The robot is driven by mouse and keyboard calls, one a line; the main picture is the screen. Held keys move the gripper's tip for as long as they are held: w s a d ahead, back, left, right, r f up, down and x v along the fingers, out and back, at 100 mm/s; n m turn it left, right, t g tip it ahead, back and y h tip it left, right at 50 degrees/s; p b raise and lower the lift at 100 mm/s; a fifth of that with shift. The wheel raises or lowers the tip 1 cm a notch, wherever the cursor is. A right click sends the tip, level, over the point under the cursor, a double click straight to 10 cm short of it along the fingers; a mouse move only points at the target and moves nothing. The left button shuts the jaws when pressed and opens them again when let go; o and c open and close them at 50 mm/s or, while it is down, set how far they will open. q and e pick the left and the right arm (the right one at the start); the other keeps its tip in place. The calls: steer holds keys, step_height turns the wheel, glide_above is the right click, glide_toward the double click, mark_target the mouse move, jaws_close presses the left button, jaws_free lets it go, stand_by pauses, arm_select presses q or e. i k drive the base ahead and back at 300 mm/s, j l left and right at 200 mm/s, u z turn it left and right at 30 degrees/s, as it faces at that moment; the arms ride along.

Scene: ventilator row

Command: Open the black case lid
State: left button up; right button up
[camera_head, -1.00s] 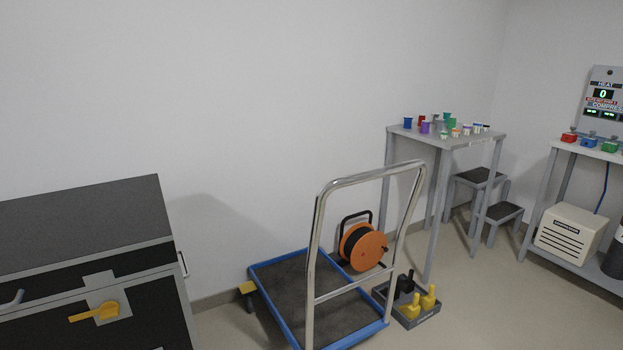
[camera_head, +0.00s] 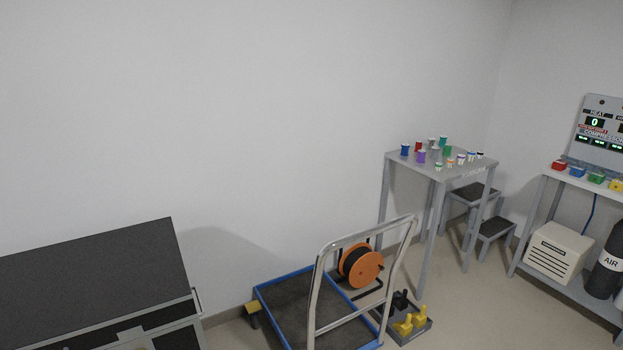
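The black case (camera_head: 172,338) stands at the lower left of the head view, cut off by the left and bottom picture edges. Its dark lid (camera_head: 90,265) with grey edging lies flat and closed on top. A small part of a grey latch plate (camera_head: 132,336) shows at the bottom on the front face. Neither of my grippers is in view.
A blue-framed trolley (camera_head: 284,281) with a chrome handle (camera_head: 316,290) stands right of the case. An orange cable reel (camera_head: 360,267) is beside it. A small table (camera_head: 400,157) bears coloured cups. A grey tray (camera_head: 417,330) and step stool (camera_head: 492,229) stand farther right.

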mark_target(103, 291)
steer(key=u, duration=0.4)
steer(key=j+u, duration=0.1)
steer(key=u, duration=0.3)
steer(key=j+u, duration=0.1)
steer(key=u, duration=0.65)
